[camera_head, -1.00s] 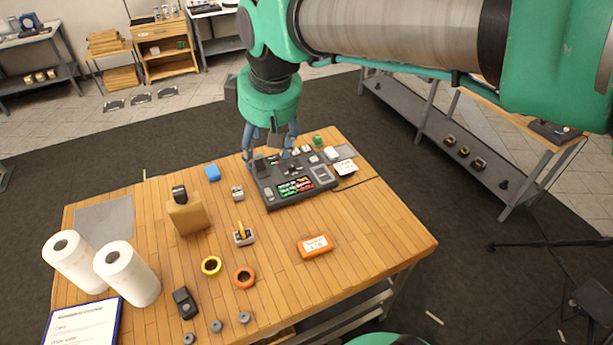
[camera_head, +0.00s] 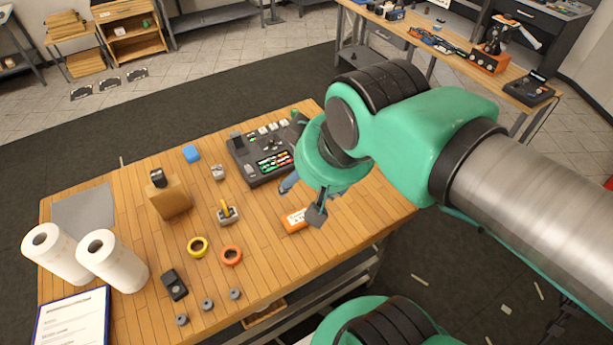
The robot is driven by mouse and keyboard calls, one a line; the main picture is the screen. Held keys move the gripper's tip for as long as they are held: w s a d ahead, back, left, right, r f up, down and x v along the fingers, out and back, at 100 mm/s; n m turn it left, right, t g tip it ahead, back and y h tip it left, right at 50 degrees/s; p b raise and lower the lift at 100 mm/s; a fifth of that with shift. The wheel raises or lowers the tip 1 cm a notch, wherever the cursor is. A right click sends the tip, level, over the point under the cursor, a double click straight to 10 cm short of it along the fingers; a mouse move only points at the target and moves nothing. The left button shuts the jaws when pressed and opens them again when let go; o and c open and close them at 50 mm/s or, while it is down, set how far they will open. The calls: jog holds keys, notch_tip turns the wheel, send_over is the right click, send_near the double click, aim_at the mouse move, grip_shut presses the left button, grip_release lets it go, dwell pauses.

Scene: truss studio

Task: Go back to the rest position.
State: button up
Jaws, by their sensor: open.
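My gripper (camera_head: 287,184) is over the right part of the wooden table (camera_head: 190,243), mostly hidden behind my green wrist. Only a bit of a blue-grey finger shows at its left, and I see nothing held in it. The dark grey organizer tray (camera_head: 243,179) with colored parts lies on the table to the left of the gripper.
A workbench (camera_head: 455,52) is at the back right. Dark floor is clear between.

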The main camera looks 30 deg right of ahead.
jog(key=shift+f, duration=0.1)
notch_tip(320, 180, down, 11)
jog(key=b, duration=1.1)
jog(key=shift+f+b, duration=0.2)
jog(key=shift+b, duration=0.1)
